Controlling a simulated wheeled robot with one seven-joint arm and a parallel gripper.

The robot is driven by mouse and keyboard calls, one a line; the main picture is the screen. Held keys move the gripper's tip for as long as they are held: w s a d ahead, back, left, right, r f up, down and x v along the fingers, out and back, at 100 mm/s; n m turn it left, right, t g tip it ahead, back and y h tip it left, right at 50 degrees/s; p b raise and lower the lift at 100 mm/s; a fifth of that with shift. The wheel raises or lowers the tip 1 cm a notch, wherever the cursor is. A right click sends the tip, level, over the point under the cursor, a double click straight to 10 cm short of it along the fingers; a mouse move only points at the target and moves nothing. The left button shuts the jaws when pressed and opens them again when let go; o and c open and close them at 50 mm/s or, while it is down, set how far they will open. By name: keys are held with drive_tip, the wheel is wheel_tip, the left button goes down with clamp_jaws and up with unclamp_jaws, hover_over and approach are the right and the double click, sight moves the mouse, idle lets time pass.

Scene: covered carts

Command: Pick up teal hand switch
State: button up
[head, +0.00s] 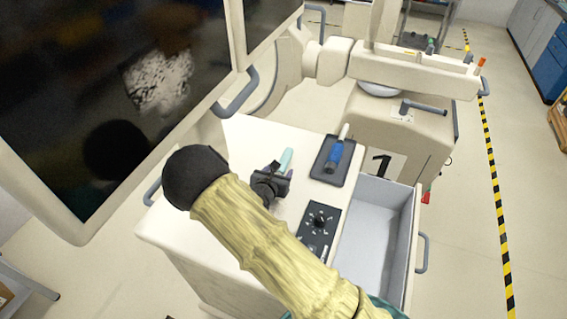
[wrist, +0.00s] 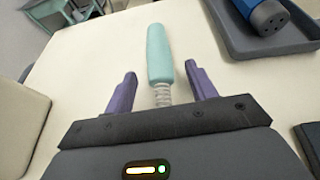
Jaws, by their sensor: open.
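The teal hand switch (wrist: 158,55) lies on the white cart top, a smooth teal handle with a pale coiled cord at its near end. In the head view the teal hand switch (head: 286,159) shows just beyond my gripper, partly hidden by it. My gripper (wrist: 158,82) has its two purple fingers apart, one on each side of the switch's lower end and coil. No contact with either finger shows. In the head view my gripper (head: 288,174) is low over the cart top, and the arm hides part of the cart.
A dark tray (head: 322,177) with a blue-handled tool (head: 334,155) lies right of the switch. A black control panel (head: 318,232) is nearer. An open grey drawer (head: 378,222) juts out at right. A large dark monitor (head: 120,90) overhangs the left side.

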sight(278, 173)
drive_tip(key=c, duration=1.1)
drive_tip(key=shift+r, duration=0.1)
wheel_tip(278, 173, up, 10)
drive_tip(key=b, duration=0.2)
idle(0.3)
